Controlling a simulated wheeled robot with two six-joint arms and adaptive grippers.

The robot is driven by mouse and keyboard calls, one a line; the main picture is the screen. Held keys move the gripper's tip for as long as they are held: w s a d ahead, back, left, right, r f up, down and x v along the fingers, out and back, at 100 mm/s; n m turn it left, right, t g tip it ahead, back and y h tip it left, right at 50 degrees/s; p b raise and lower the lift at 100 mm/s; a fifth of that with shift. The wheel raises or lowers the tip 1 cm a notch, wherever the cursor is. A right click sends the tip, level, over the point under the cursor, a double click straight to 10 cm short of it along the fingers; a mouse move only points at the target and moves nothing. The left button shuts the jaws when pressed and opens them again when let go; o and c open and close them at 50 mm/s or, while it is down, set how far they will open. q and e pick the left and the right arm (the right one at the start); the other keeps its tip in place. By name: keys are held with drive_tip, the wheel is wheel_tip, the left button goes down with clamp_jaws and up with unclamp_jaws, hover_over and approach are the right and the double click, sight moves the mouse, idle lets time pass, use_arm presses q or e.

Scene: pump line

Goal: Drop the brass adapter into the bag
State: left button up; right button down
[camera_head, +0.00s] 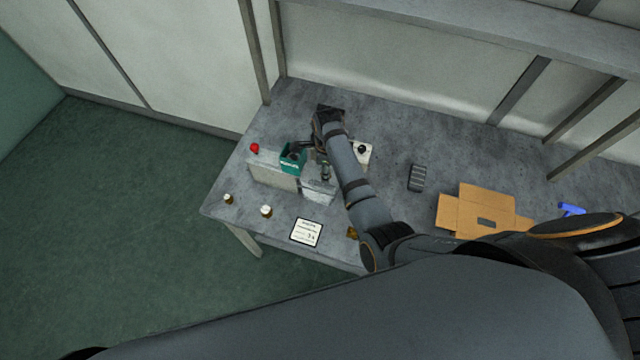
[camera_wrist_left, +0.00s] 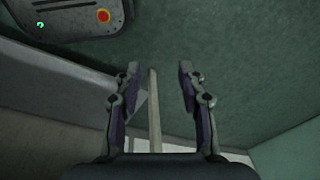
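The arm in the head view comes in from the lower right, so I take it as my right one. Its gripper (camera_head: 308,148) is over the back left of the table, beside a green open box (camera_head: 292,158). The fingers are small and partly hidden, so I cannot tell whether they hold anything. A pale grey, shiny item (camera_head: 318,190) below it may be the bag. A brass-coloured piece (camera_head: 352,232) lies near the front edge, partly behind my arm; it may be the adapter. My left gripper (camera_wrist_left: 155,72) is open and empty in the left wrist view, above the floor.
The grey table (camera_head: 390,125) also bears a grey block (camera_head: 272,176), a red knob (camera_head: 255,148), two small pale-topped brass items (camera_head: 266,211) (camera_head: 228,198), a label card (camera_head: 306,232), a dark ribbed block (camera_head: 416,178), an open cardboard box (camera_head: 478,208) and a blue tool (camera_head: 571,208).

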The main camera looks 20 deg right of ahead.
drive_tip(key=c, duration=1.3)
unclamp_jaws()
drive_tip(key=shift+c, duration=0.2)
drive_tip(key=shift+o, duration=2.2)
drive_tip(key=shift+w, duration=0.1)
drive_tip(key=shift+r, duration=0.2)
wheel_tip(320, 180, up, 7)
drive_tip(key=shift+r, duration=0.1)
use_arm(q)
drive_tip(key=shift+s, duration=0.5)
